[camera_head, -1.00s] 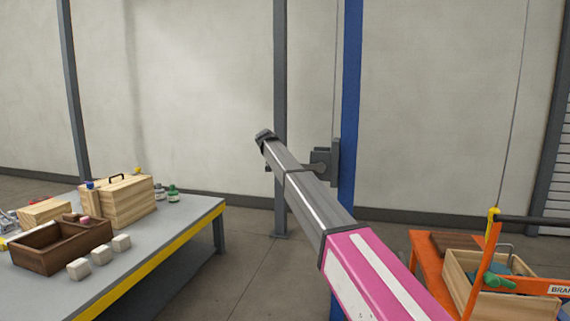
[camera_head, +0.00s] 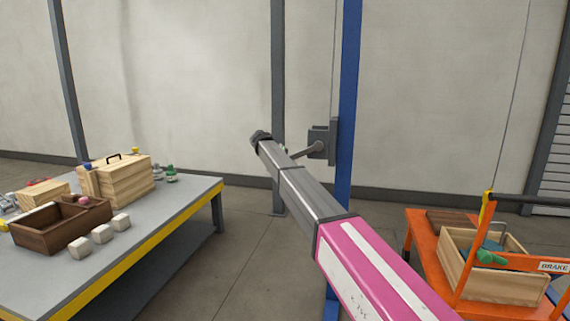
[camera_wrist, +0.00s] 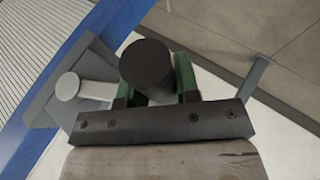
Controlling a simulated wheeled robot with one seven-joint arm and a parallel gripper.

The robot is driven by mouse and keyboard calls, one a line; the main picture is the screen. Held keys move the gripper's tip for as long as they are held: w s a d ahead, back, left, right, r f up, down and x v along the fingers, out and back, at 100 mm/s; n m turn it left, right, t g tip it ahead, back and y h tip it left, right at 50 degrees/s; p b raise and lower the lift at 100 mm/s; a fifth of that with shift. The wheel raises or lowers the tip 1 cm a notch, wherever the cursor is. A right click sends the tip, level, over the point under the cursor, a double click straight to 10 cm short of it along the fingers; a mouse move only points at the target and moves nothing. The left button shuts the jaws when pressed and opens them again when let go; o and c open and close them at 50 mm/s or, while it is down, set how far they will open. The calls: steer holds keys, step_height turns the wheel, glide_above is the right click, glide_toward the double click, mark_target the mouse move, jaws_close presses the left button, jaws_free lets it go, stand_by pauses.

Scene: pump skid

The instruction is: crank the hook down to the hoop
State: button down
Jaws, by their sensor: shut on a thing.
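A grey winch box (camera_head: 322,140) is fixed on the blue post (camera_head: 349,110). Its crank arm (camera_head: 306,153) reaches left and slightly down to my gripper (camera_head: 261,138). In the wrist view, the green fingers of my gripper (camera_wrist: 155,85) stand on both sides of a dark round crank handle (camera_wrist: 148,62) and are shut on it. The grey crank hub (camera_wrist: 68,87) shows to the left there. A thin cable (camera_head: 515,100) runs down at the right to a small yellow piece (camera_head: 487,195), possibly the hook.
An orange cart (camera_head: 425,235) at the lower right holds a wooden crate (camera_head: 460,275) with a green item. A grey workbench (camera_head: 170,210) with a yellow edge stands at the left, bearing wooden boxes and white cubes.

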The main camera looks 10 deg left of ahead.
steer(key=shift+d, duration=0.1)
steer(key=c, duration=0.8)
jaws_free()
steer(key=shift+c, duration=0.2)
steer(key=v, duration=1.1)
